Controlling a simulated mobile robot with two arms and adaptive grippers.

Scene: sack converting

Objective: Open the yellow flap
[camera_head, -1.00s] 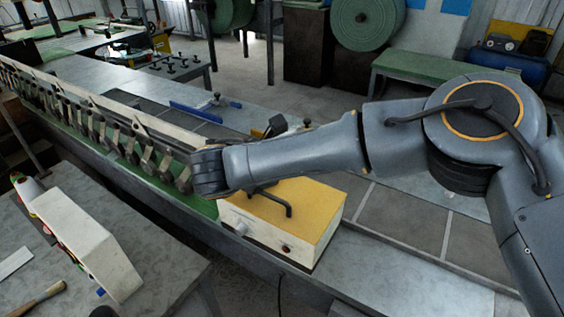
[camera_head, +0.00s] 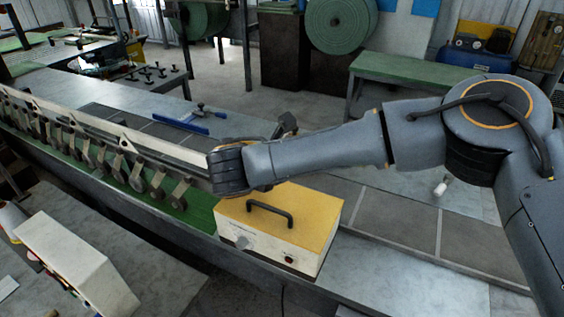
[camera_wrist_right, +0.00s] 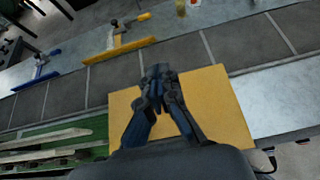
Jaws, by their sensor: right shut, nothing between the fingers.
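The yellow flap (camera_head: 310,213) is the flat top of a white box on the long machine bench. It lies closed, with a black bar handle (camera_head: 270,212) standing on it. My right arm reaches across from the right, its wrist just above the flap's far left corner; the fingers are hidden in the head view. In the right wrist view my right gripper (camera_wrist_right: 158,84) is shut and empty, in front of the yellow flap (camera_wrist_right: 220,105). The handle cannot be made out there. My left gripper is not in view.
A row of metal levers (camera_head: 135,172) runs left of the box. A blue tool (camera_head: 182,122) and a yellow tool (camera_wrist_right: 118,48) lie beyond. A white cylinder (camera_head: 442,185) lies on the right bench top.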

